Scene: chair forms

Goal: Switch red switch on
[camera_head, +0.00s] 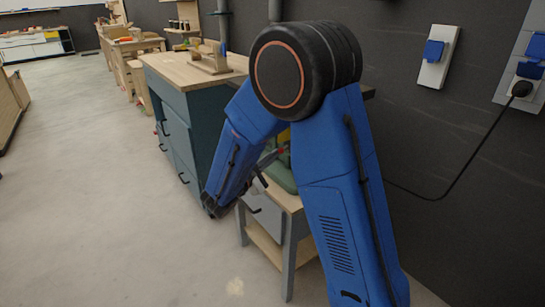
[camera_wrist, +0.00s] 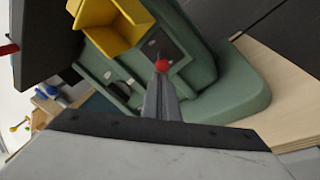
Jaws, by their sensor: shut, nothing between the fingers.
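A green machine (camera_wrist: 235,95) with a yellow box-shaped part (camera_wrist: 112,28) stands on a wooden-topped stand. A small round red switch (camera_wrist: 162,65) shows against the machine's dark panel, right at the tips of my gripper (camera_wrist: 161,76). The fingers are closed together and hold nothing. I cannot tell whether they touch the switch, and its on or off position is not clear. In the head view my arm hides most of the machine (camera_head: 279,172).
The stand (camera_head: 263,212) has a grey drawer and a lower shelf. A teal cabinet (camera_head: 197,105) with a wooden top is to its left. Wall sockets (camera_head: 437,57) and a black cable (camera_head: 470,165) are on the right. The floor at left is free.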

